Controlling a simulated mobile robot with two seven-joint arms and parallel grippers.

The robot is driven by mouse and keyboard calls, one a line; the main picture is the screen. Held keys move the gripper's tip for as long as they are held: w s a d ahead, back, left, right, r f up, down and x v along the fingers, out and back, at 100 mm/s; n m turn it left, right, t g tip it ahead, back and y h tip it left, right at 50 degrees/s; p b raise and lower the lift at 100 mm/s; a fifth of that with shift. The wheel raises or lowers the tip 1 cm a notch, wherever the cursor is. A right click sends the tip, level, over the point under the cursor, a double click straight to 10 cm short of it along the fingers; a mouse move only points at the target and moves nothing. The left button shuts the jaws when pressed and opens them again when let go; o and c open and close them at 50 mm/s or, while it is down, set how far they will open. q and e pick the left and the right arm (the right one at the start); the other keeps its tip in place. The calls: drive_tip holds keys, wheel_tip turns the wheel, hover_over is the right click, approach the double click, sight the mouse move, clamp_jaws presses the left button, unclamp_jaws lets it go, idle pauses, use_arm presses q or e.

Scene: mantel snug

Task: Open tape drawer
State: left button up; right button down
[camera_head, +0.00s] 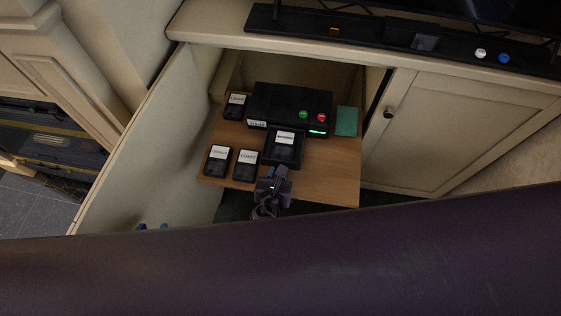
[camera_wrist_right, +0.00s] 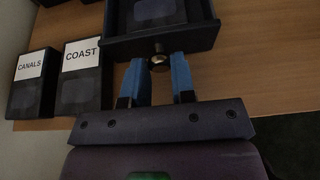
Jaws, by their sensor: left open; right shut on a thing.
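The black tape player (camera_head: 262,100) stands on a wooden shelf board. Its tape drawer (camera_head: 268,158) sticks out at the front, with a white-labelled tape (camera_head: 285,141) in it. In the right wrist view the drawer (camera_wrist_right: 120,50) has a small round metal knob (camera_wrist_right: 158,58) on its front. My right gripper (camera_wrist_right: 160,75) has its blue fingers on both sides of the knob and is shut on it. It also shows at the drawer's front in the head view (camera_head: 275,174). My left gripper (camera_head: 153,227) shows only two blue fingertips, apart and empty, low at the left.
Other labelled tapes lie on the board (camera_head: 325,180), including COAST (camera_wrist_right: 82,75) and CANALS (camera_wrist_right: 35,80). A green block (camera_head: 347,121) is right of the player. An open cabinet door (camera_head: 150,140) stands left; a closed door (camera_head: 455,130) is right.

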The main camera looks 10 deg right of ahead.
drive_tip(key=shift+s, duration=0.25)
drive_tip(key=c, duration=0.9)
unclamp_jaws()
drive_tip(key=shift+c, duration=0.2)
